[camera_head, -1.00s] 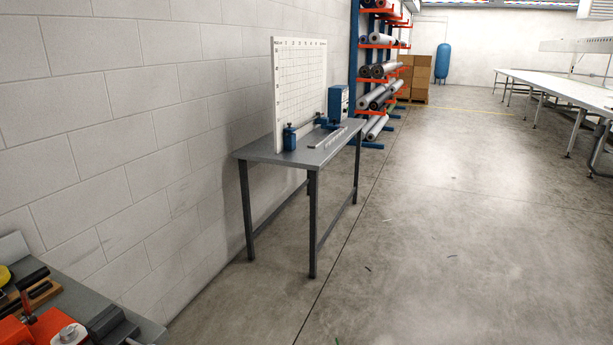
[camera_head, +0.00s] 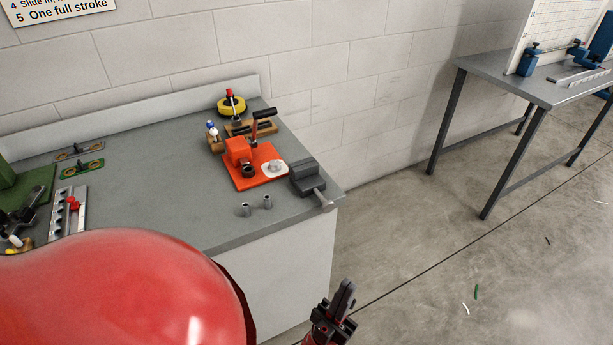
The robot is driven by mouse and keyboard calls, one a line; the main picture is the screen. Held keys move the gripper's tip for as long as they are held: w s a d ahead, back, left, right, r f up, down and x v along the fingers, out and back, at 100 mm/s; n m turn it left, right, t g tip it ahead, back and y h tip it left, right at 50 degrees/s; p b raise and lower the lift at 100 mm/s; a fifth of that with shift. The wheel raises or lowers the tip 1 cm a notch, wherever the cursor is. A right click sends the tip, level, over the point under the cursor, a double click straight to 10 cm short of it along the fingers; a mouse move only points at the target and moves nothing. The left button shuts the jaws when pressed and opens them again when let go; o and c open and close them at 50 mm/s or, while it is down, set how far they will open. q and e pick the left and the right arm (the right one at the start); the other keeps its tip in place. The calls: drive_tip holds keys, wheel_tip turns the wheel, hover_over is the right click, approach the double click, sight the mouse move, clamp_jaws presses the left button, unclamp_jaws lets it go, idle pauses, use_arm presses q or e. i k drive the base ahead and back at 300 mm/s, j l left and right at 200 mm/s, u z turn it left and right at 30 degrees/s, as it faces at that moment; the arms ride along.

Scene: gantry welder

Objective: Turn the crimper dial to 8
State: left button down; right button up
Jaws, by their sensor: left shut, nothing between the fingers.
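The orange-red crimper (camera_head: 237,152) stands on its orange base plate near the right end of the grey workbench. A black-gripped lever rises behind it. A pale round disc (camera_head: 273,168) on the front right of the plate looks like the dial; its marks are too small to read. My left gripper (camera_head: 346,290) is at the bottom of the head view, in front of and below the bench's right end, apart from the crimper. It is shut and empty. My red arm covers the lower left of the view. My right gripper is not in view.
A dark vise (camera_head: 307,178) sits right of the crimper at the bench (camera_head: 150,188) corner. Two small metal cylinders (camera_head: 256,205) stand in front. A yellow tape reel (camera_head: 231,106) is behind. A second table (camera_head: 490,66) stands at the right, with open floor between.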

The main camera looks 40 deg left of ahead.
sight(275, 166)
drive_tip(key=u, duration=1.6)
